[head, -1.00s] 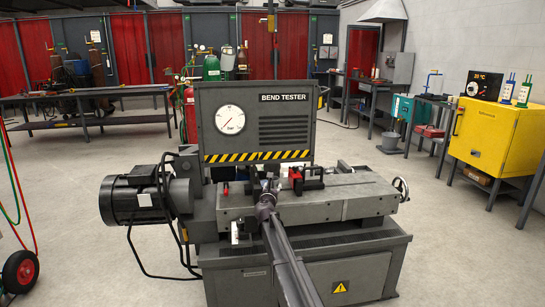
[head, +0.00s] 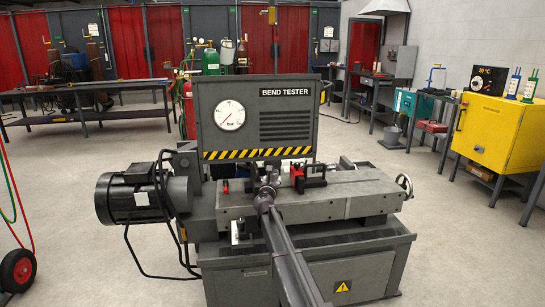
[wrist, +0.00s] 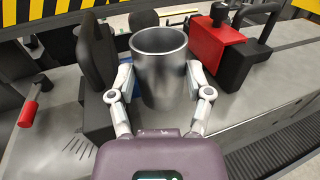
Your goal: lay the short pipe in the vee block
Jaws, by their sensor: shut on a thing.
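The short pipe (wrist: 160,62) is a grey metal tube with an open top, standing roughly upright in the wrist view. My gripper (wrist: 160,88) is shut on it, one finger on each side. In the head view my gripper (head: 267,190) is over the middle of the bend tester's bed, and the pipe is too small there to make out well. Its lower end is partly out of sight, so I cannot tell whether it touches anything. A black upright block (wrist: 97,55) stands close left of the pipe. I cannot make out the vee block with certainty.
A red block with a black clamp (wrist: 222,42) stands right of the pipe. A small red handle (wrist: 28,113) is at the left. The grey bed (head: 350,192) is clear toward its right end. A motor (head: 130,197) juts out left, and the gauge panel (head: 260,120) rises behind.

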